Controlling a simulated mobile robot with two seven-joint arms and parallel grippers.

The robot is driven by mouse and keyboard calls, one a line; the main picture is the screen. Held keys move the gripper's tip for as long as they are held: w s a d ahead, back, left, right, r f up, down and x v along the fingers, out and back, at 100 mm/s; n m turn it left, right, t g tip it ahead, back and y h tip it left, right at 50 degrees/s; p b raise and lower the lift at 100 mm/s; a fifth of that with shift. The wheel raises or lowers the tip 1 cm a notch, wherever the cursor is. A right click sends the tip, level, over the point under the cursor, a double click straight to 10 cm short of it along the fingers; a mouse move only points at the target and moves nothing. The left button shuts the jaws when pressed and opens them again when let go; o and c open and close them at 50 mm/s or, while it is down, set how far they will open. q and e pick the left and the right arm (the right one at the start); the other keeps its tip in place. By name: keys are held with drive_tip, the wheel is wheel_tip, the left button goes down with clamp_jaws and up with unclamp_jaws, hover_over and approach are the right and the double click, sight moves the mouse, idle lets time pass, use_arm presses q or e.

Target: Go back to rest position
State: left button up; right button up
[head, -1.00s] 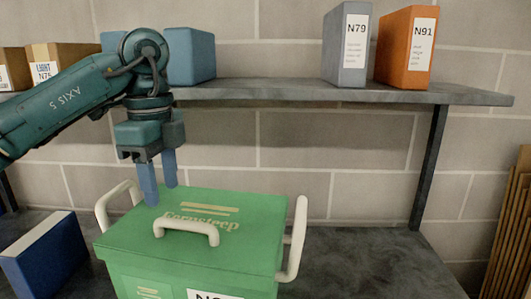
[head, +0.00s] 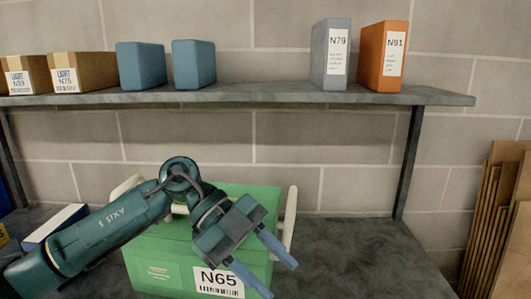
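My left gripper (head: 270,265) is in the head view, in front of the green box, with its two blue fingers pointing down and right. The fingers are apart, with nothing between them. The green box (head: 160,252) with the N65 label stands on the dark lower surface; my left arm hides part of its lid and front. White handles (head: 289,218) show at its sides. My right gripper is not in view.
The upper shelf (head: 270,96) holds brown cartons (head: 82,72), two blue blocks (head: 141,65), a grey binder (head: 330,55) and an orange binder (head: 384,55). Flat cardboard (head: 497,215) leans at right. The surface (head: 365,250) right of the green box is clear.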

use_arm(q)
drive_tip(key=s+d+r+n+t+h+p, duration=0.1)
drive_tip(key=d+r+n+t+h, duration=0.3)
drive_tip(key=h, duration=0.8)
drive_tip(key=w+a+f+n+t+y+p, duration=0.1)
drive_tip(key=w+a+f+n+t+y, duration=0.15)
drive_tip(key=f+n+t, duration=0.4)
drive_tip(key=w+a+f+n+t+y+p, duration=0.1)
drive_tip(key=w+a+f+n+t+y, duration=0.2)
drive_tip(key=n+t, duration=0.65)
drive_tip(key=s+a+f+n+t+y, duration=0.1)
drive_tip(key=s+a+f+n+y, duration=0.15)
drive_tip(key=a+f+y, duration=0.35)
drive_tip(key=s+a+f+n+y, duration=0.2)
drive_tip(key=s+a+f+y, duration=0.15)
drive_tip(key=f, duration=0.45)
drive_tip(key=s+a+f+g+y+p, duration=0.1)
drive_tip(key=s+a+f+g+y, duration=0.2)
drive_tip(key=s+f, duration=0.6)
drive_tip(key=shift+s+a+f+g, duration=0.2)
drive_tip(key=shift+a+f+g, duration=0.2)
drive_tip(key=shift+f+g, duration=0.45)
drive_tip(key=shift+r+n, duration=0.2)
drive_tip(key=shift+n, duration=0.05)
